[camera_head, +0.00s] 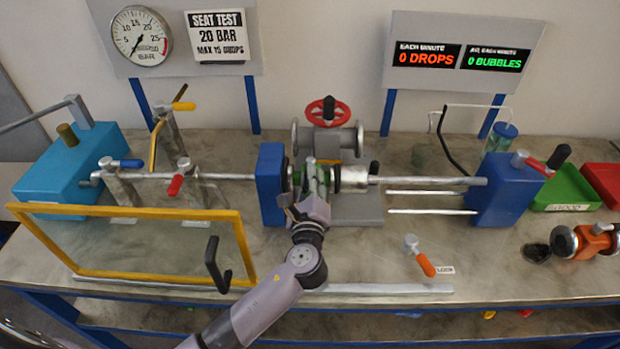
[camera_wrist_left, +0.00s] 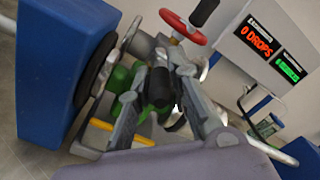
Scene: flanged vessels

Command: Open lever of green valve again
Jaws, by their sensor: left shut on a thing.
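The green valve (camera_head: 317,181) is clamped between the blue blocks at the middle of the bench. It also shows in the wrist view as a green body (camera_wrist_left: 120,78), partly hidden by the fingers. Its dark lever (camera_wrist_left: 159,88) lies between the two fingers of my left gripper (camera_wrist_left: 165,118). My left gripper (camera_head: 308,205) is at the front of the valve in the head view and covers part of it. It is shut on the lever. The exact finger contact is hard to see. My right gripper is not in view.
A blue clamp block (camera_head: 271,184) stands close left of the gripper. A red-handwheel valve (camera_head: 328,113) stands behind. The yellow-framed guard (camera_head: 148,210) with a black handle is at the front left. The bench between is clear.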

